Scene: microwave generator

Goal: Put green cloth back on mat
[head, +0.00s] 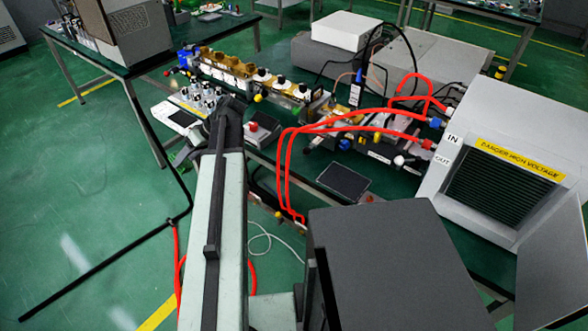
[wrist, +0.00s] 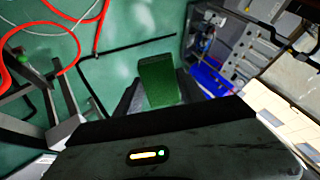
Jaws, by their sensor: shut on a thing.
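In the wrist view the green cloth (wrist: 158,78) shows as a small green block between the dark fingers of my gripper (wrist: 160,95). My gripper is shut on it. Green floor shows behind it, so it looks held clear of any surface. In the head view my arm reaches toward the left part of the bench and hides most of my gripper. A bit of green shows left of the arm's end; I cannot tell if it is the cloth. A dark square pad (head: 343,181) lies flat on the bench; I cannot tell if it is the mat.
The bench holds a row of brass waveguide parts (head: 225,68), a meter with knobs (head: 185,113), red hoses (head: 320,128) and a large grey high-voltage box (head: 505,150). A blue item (wrist: 211,80) lies right of the cloth. Open green floor (head: 90,190) is on the left.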

